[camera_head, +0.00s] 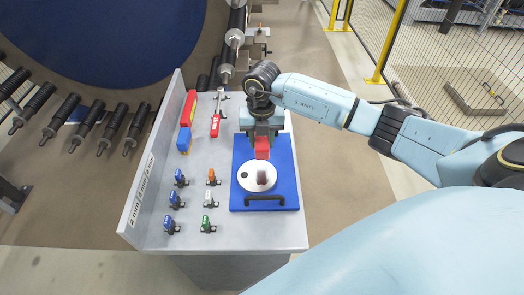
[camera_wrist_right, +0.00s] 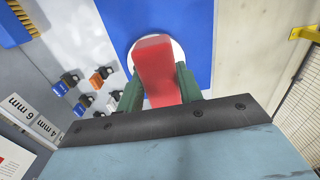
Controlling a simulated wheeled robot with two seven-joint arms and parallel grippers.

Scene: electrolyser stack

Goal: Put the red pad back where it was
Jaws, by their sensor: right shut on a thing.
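My right gripper (camera_head: 262,138) is shut on the red pad (camera_head: 262,149), a red block, and holds it over the upper part of the blue board (camera_head: 240,201). In the right wrist view the red pad (camera_wrist_right: 156,68) sits between the green fingers and hides most of the white disc (camera_wrist_right: 177,50) behind it. In the head view the round white disc (camera_head: 257,187) lies on the board, just below the pad in the picture. A dark reddish square (camera_head: 263,177) and a small green spot (camera_head: 244,175) show on the disc. My left gripper is out of view.
A black handle (camera_head: 265,197) is at the board's near edge. Several small blue, orange, white and green clamp-like parts (camera_head: 179,178) stand left of the board on the grey table (camera_head: 240,233). A red-handled tool (camera_head: 215,126) and a red, yellow and blue item (camera_head: 188,110) lie farther back.

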